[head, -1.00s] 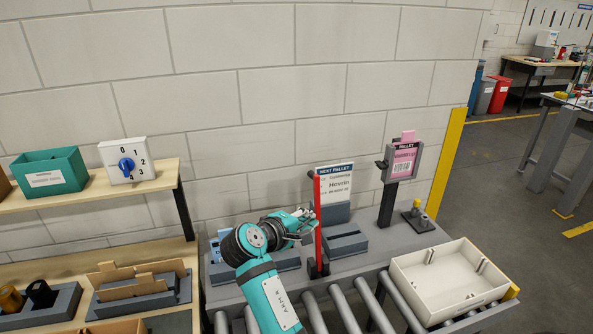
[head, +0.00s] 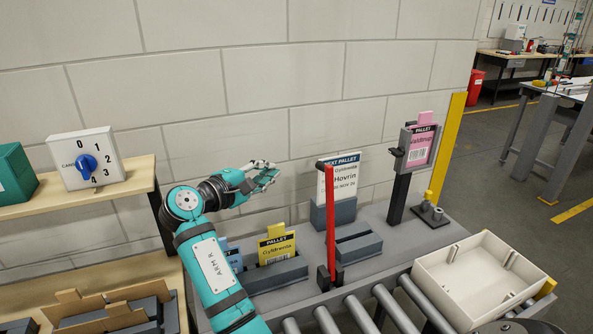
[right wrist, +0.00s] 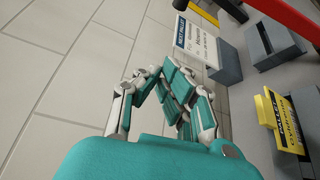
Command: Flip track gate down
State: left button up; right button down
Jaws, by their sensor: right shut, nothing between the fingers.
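The track gate (head: 332,222) is a red bar standing upright from a dark bracket at the back edge of the roller track. It also shows in the right wrist view (right wrist: 294,18), at the top right corner. My right gripper (head: 270,174), on a teal arm from below, is to the left of the gate, near its top in the picture, and apart from it. Its fingers are shut and empty; they also fill the middle of the right wrist view (right wrist: 165,78). My left gripper is in neither view.
Behind the gate stands a "Next pallet" sign (head: 342,180). A yellow pallet card (head: 277,248) sits in a grey holder left of the gate. A pink card (head: 422,146) is in a post frame. A cream tray (head: 470,290) lies on the rollers (head: 357,314) at right.

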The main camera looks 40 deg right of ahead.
pick_arm(q)
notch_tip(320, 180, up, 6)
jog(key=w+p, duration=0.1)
jog(key=p, duration=0.5)
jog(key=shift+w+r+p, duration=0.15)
jog(key=shift+p, duration=0.15)
pick_arm(e)
jog(key=s+d, duration=0.1)
jog(key=d, duration=0.8)
jog(key=shift+s+d+f, duration=0.15)
jog(key=shift+s+f, duration=0.05)
jog(key=shift+s, duration=0.1)
jog(key=shift+w+f, duration=0.1)
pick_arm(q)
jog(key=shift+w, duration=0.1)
pick_arm(e)
jog(key=shift+d, duration=0.1)
